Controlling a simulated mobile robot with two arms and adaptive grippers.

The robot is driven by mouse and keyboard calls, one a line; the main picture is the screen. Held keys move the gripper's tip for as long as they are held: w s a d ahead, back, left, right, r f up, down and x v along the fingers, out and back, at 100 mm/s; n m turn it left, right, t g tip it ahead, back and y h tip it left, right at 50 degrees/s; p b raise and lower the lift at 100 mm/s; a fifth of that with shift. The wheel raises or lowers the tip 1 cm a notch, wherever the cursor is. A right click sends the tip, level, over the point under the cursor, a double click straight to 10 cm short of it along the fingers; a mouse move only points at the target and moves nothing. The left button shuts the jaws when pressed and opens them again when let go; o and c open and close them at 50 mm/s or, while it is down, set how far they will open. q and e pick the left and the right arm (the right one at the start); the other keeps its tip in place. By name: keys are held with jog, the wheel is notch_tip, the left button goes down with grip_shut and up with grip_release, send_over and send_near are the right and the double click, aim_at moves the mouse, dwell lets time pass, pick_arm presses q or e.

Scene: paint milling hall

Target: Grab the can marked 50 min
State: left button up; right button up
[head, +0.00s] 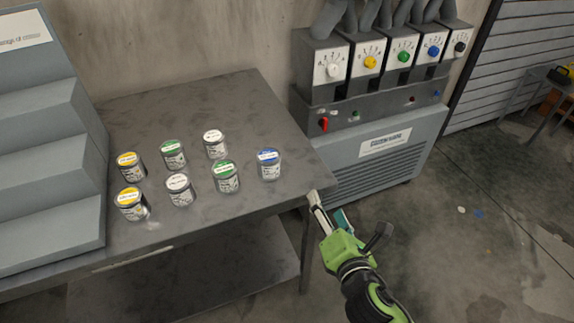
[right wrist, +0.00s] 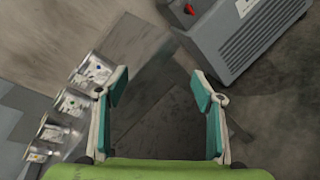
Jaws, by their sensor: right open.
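Several small cans stand upright on the grey metal table (head: 250,110). There are two yellow-lidded cans (head: 131,204), two green-lidded cans (head: 226,178), two white-lidded cans (head: 180,191) and a blue-lidded can (head: 269,164) at the right end. The lid markings are too small to read, so I cannot tell which says 50 min. My right gripper (head: 328,208) is open and empty by the table's right front corner, apart from the cans. In the right wrist view its two fingers (right wrist: 160,88) are spread, with several cans (right wrist: 70,103) left of them. My left gripper is not in view.
A grey stepped stand (head: 50,150) is at the table's left. A dispensing machine (head: 375,130) with coloured knobs stands right of the table, close beyond my right gripper. The table's right part is clear. Open floor lies at the right.

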aim_at(274, 169)
jog(key=a+r+n+y, duration=0.1)
jog(key=a+n+y, duration=0.1)
jog(key=n, duration=0.2)
jog(key=a+r+n+t+y, duration=0.1)
jog(key=a+r+n, duration=0.1)
jog(key=a+n, duration=0.1)
jog(key=a+r+n+y, duration=0.2)
jog(key=a+n, duration=0.1)
jog(key=n, duration=0.3)
jog(key=shift+a+y, duration=0.25)
jog(key=shift+y, duration=0.05)
jog(key=p+x, duration=0.1)
jog(key=x, duration=0.6)
jog(key=shift+w+a+r, duration=0.1)
jog(key=shift+w, duration=0.3)
jog(key=shift+w+a, duration=0.15)
jog(key=shift+w, duration=0.35)
jog(key=p+x, duration=0.1)
jog(key=x, duration=0.3)
jog(key=shift+w, duration=0.2)
jog(key=c, duration=1.3)
